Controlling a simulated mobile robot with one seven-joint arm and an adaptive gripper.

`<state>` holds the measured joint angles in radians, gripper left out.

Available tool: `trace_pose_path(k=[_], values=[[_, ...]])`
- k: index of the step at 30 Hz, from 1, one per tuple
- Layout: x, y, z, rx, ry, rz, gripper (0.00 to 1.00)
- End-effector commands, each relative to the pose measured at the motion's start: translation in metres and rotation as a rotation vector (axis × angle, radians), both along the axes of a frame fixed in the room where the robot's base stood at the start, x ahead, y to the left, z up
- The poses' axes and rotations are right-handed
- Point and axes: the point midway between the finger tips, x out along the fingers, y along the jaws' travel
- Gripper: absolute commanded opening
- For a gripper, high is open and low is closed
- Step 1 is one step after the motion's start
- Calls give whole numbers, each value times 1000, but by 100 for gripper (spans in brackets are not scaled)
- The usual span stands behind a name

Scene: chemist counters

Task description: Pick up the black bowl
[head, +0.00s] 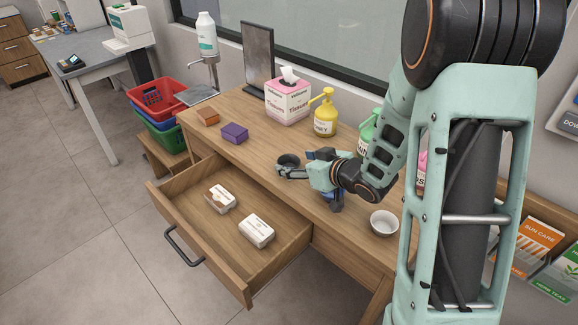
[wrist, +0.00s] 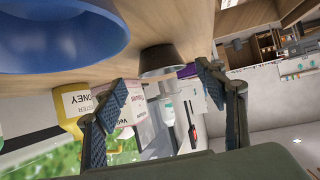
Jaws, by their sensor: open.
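The black bowl (head: 287,160) is small and dark and stands on the wooden counter, left of my gripper (head: 299,164). In the wrist view the bowl (wrist: 158,60) shows between and just beyond the fingertips of my gripper (wrist: 161,78). The fingers are spread and nothing is held between them. One finger partly covers the bowl in the head view, and I cannot tell whether it touches the bowl. A blue bowl (wrist: 60,35) is close by in the wrist view. In the head view my gripper mostly hides its blue side (head: 335,206).
A white bowl (head: 384,223) stands to the right. A yellow honey pump bottle (head: 325,118) and a tissue box (head: 288,102) stand behind. Purple (head: 235,133) and orange (head: 208,117) boxes lie left. The open drawer (head: 225,268) holds two cartons and juts out in front.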

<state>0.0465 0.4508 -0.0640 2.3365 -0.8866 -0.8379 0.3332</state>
Motion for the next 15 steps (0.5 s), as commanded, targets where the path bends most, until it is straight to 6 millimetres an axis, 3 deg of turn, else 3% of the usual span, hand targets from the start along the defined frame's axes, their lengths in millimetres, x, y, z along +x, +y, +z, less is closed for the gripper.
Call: trace_pose_path(k=[6, 15], values=[[20, 19, -15, 0, 1, 2, 65], [27, 22, -19, -1, 0, 0, 65]])
